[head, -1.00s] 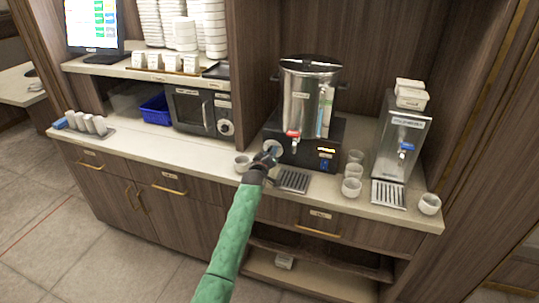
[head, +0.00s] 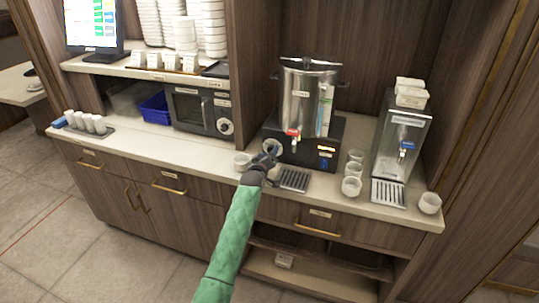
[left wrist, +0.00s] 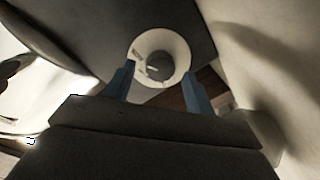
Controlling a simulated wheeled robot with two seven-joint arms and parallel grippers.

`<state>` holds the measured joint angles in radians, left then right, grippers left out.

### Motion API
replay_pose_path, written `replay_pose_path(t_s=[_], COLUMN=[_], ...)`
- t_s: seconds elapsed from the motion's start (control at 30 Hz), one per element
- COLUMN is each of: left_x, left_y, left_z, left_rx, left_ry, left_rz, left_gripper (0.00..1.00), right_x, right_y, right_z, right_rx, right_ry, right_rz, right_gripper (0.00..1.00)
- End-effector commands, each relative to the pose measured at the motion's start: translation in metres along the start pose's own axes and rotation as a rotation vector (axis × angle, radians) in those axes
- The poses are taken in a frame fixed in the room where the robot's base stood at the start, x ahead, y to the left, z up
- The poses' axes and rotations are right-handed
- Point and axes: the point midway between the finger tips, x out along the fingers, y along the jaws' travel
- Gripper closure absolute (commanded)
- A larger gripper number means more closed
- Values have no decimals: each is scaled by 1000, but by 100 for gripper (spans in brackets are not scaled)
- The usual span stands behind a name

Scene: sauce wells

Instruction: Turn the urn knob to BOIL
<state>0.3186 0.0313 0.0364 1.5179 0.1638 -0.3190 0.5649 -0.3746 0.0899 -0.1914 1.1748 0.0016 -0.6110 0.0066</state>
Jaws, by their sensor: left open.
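The steel urn (head: 300,100) stands on a dark base (head: 325,150) on the counter, with a red-handled tap on its front. The urn knob (head: 274,145) is a pale round dial at the left of the base front, partly covered by my gripper. In the left wrist view the knob (left wrist: 177,48) shows as a white ring with a dark centre, just ahead of the two blue fingers. My left gripper (head: 269,155) is open at the knob, with the fingers (left wrist: 158,88) either side of its lower part. I cannot tell whether they touch it, and its markings are unreadable.
A drip tray (head: 293,180) lies in front of the urn. A white cup (head: 242,161) stands left of the gripper, and several cups (head: 351,186) stand right of the urn. A second dispenser (head: 402,140) is further right. The counter left of the gripper is mostly clear.

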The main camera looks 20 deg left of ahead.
Motion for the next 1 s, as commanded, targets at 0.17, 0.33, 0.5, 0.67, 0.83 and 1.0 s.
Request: replay_pose_path(t_s=[0.17, 0.33, 0.5, 0.67, 0.83, 1.0], left_x=[-26, -49, -63, -68, -68, -68], left_y=[-3, -3, -2, -1, -1, -1], left_z=[4, 4, 3, 2, 2, 2], left_rx=[0, -1, 0, 0, 0, 0], left_ry=[-1, -1, -2, -1, -1, -2], left_rz=[0, -1, -2, -1, -1, -1], left_gripper=[45, 45, 45, 45, 45, 45], right_x=[-18, -33, -44, -49, -49, -49], right_y=[-11, -15, -16, -17, -17, -16], right_z=[-14, -24, -32, -33, -33, -33], right_rx=[7, 12, 15, 16, 16, 16], right_ry=[-3, -15, -20, -25, -25, -25], right_rz=[-13, -18, -21, -22, -22, -22], right_gripper=[64, 64, 64, 64, 64, 64])
